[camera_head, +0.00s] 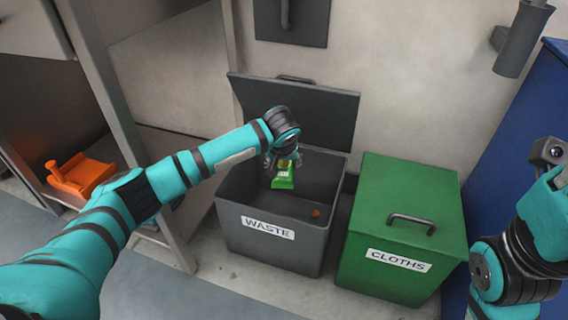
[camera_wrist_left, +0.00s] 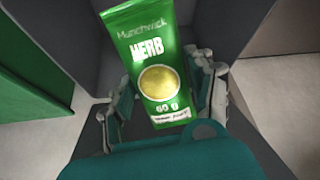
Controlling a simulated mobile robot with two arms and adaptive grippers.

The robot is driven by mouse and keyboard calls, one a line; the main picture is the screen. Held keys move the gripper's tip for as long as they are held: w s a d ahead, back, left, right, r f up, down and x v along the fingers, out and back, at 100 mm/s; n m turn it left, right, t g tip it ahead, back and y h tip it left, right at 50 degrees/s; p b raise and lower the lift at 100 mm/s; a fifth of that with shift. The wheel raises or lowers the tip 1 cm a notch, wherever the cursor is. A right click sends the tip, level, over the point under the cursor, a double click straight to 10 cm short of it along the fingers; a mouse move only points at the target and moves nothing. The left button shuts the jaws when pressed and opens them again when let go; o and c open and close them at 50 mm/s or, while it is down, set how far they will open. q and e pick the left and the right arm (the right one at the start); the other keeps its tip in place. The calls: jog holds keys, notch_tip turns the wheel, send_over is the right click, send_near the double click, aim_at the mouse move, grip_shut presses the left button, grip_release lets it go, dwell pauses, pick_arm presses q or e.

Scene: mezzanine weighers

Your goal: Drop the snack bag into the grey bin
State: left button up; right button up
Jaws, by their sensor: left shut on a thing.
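The green snack bag (camera_head: 284,178) hangs in my left gripper (camera_head: 283,160), over the open grey bin (camera_head: 262,247) labelled WASTE. The gripper is shut on the bag. In the left wrist view the bag (camera_wrist_left: 152,62) shows its printed front with "HERB", between the two fingers of my left gripper (camera_wrist_left: 163,95). The bin's lid (camera_head: 300,108) stands raised at the back. My right arm shows at the right edge of the head view, but its gripper fingers are not in view.
A green bin (camera_head: 385,262) labelled CLOTHS, with a closed lid and handle, stands right of the grey bin. A small orange-brown thing (camera_head: 316,213) lies inside the grey bin. An orange object (camera_head: 82,175) sits on a shelf at left. A blue cabinet (camera_head: 515,140) stands at right.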

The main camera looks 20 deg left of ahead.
pick_arm(q)
jog(key=o, duration=1.2)
jog(key=shift+o, duration=0.2)
jog(key=v, duration=1.2)
